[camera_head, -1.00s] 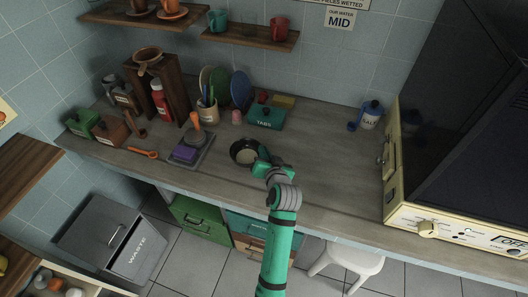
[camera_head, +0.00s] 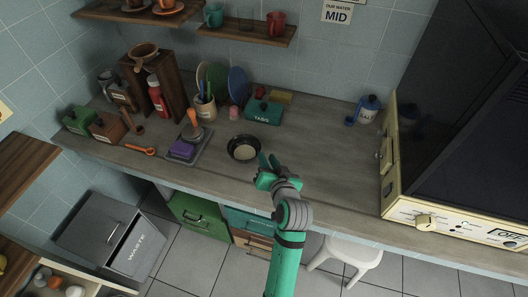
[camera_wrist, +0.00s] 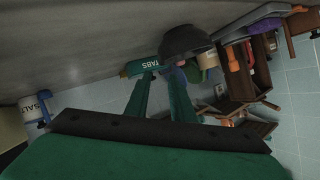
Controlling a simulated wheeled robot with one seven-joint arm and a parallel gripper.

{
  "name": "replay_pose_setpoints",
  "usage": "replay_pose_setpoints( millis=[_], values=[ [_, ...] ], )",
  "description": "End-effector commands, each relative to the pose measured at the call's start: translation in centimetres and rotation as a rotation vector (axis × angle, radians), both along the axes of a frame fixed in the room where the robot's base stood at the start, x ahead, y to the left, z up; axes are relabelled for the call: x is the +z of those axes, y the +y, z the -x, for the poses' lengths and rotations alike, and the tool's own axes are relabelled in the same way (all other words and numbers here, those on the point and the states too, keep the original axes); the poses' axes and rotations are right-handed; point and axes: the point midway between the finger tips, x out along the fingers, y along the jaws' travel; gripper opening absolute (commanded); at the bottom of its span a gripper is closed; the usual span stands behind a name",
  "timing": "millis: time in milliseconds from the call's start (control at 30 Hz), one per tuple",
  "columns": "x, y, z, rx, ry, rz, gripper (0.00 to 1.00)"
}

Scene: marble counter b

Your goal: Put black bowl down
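The black bowl (camera_head: 243,148), with a pale inside, sits upright on the counter (camera_head: 330,170) near its front edge, in the middle of the head view. My gripper (camera_head: 269,159) is just right of the bowl, empty, with a small gap between them. In the wrist view the two green fingers of my gripper (camera_wrist: 162,85) stand apart with nothing between them. The dark outside of the bowl (camera_wrist: 187,42) shows past the fingertips there.
Left of the bowl are a purple sponge (camera_head: 182,149) and an orange-handled tool (camera_head: 193,120). Behind it are a green TABS box (camera_head: 264,112) and plates (camera_head: 237,86). A SALT jar (camera_head: 370,108) stands by the oven. The counter right of my gripper is clear.

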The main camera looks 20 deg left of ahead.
Motion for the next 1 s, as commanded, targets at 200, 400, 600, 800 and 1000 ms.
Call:
replay_pose_setpoints(
  millis=[200,400,600,800,1000],
  values=[
    [1.1,-1.4,2.3,-0.001,-0.001,0.000,0.22],
    [1.3,-1.7,3.0,0.001,0.000,-0.001,0.22],
    [1.3,-1.7,2.9,0.001,0.000,-0.001,0.22],
    [1.3,-1.7,2.9,0.001,0.000,-0.001,0.22],
    [1.3,-1.7,2.9,0.001,0.000,-0.001,0.22]
  ],
)
